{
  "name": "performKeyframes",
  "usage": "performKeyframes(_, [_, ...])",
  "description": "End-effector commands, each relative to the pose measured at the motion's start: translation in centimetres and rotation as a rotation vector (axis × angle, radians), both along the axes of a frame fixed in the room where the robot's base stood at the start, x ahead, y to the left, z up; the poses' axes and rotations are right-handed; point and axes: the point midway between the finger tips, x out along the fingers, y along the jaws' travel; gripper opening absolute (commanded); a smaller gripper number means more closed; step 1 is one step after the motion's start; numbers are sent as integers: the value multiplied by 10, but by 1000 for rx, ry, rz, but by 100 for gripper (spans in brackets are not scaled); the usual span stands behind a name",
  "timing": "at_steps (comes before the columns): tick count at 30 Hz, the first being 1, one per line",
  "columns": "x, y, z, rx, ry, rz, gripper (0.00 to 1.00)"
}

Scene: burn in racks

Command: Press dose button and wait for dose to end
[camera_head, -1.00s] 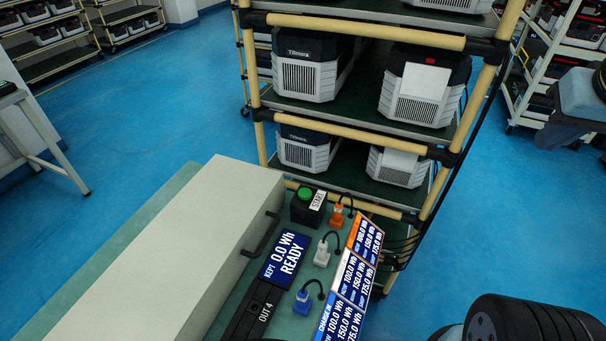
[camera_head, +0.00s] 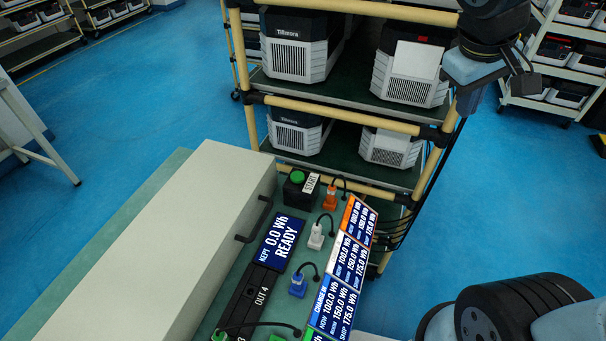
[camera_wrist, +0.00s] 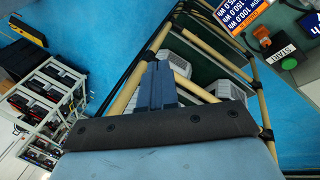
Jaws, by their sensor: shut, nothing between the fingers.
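The green round dose button (camera_head: 297,177) sits on a black box beside a "START" label (camera_head: 310,183), at the far end of the bench. It also shows at the upper right of the wrist view, where the green button (camera_wrist: 259,31) is apart from my gripper. The display (camera_head: 282,242) reads "KEPT 0.0 Wh READY". My gripper (camera_wrist: 158,68) is shut and empty, its fingers together in front of the rack. In the head view my arm's end is at the upper right, above and right of the button; the fingertips are not clear there.
A rack (camera_head: 350,106) with several grey and black power units stands behind the bench. A long beige box (camera_head: 160,250) covers the bench's left part. Orange (camera_head: 330,199), white (camera_head: 316,236) and blue (camera_head: 298,285) plugs stand near the price-like Wh panels (camera_head: 345,265). Blue floor is open on both sides.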

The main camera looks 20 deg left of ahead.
Motion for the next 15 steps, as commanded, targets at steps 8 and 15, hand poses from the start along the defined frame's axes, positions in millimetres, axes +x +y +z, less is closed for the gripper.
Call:
performKeyframes(8, [22, 85, -32, -265, 71, 353, 0])
performKeyframes(15, [21, 172, -66, -485, 73, 663, 0])
